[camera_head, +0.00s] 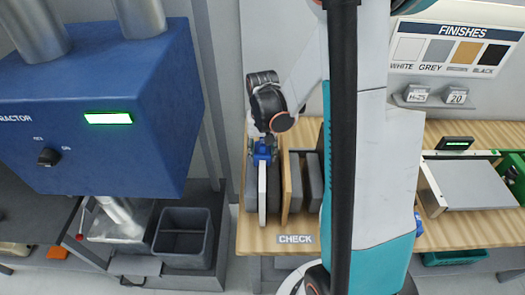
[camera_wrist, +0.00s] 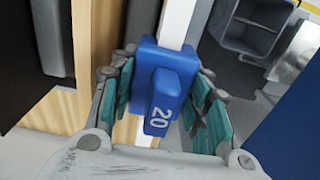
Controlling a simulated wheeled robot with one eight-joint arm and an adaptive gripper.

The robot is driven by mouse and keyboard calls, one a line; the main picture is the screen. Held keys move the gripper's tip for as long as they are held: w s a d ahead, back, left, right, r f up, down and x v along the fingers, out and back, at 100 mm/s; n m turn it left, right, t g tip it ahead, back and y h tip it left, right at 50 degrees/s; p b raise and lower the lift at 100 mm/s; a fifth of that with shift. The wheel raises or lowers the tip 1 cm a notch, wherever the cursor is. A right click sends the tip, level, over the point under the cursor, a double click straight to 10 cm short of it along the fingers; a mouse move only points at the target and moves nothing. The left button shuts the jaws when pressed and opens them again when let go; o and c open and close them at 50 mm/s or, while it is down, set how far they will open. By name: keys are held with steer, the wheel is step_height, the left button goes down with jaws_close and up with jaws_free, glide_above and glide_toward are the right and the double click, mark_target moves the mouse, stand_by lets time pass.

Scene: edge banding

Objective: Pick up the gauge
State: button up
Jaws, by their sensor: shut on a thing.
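The gauge (camera_wrist: 160,92) is a blue block marked 20, seen close up in the wrist view. It sits over the top edge of an upright white panel (camera_wrist: 177,22). My gripper (camera_wrist: 160,105) has its teal-padded fingers on both sides of the gauge and is shut on it. In the head view the blue gauge (camera_head: 263,151) shows at the top of the white panel (camera_head: 262,190), with my gripper (camera_head: 262,140) right above it. Whether the gauge touches the panel inside its slot is hidden.
Dark panels and a wood-edged panel (camera_head: 291,185) stand close beside the white one on the wooden bench (camera_head: 310,245), near a CHECK label (camera_head: 295,239). A blue extractor (camera_head: 95,110) and grey bin (camera_head: 183,236) are to the left. Small holders (camera_head: 455,97) sit at upper right.

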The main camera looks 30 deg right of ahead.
steer(key=shift+r, duration=0.1)
step_height(320, 180, up, 27)
steer(key=p, duration=0.6)
steer(key=shift+p, duration=0.3)
stand_by(0.6)
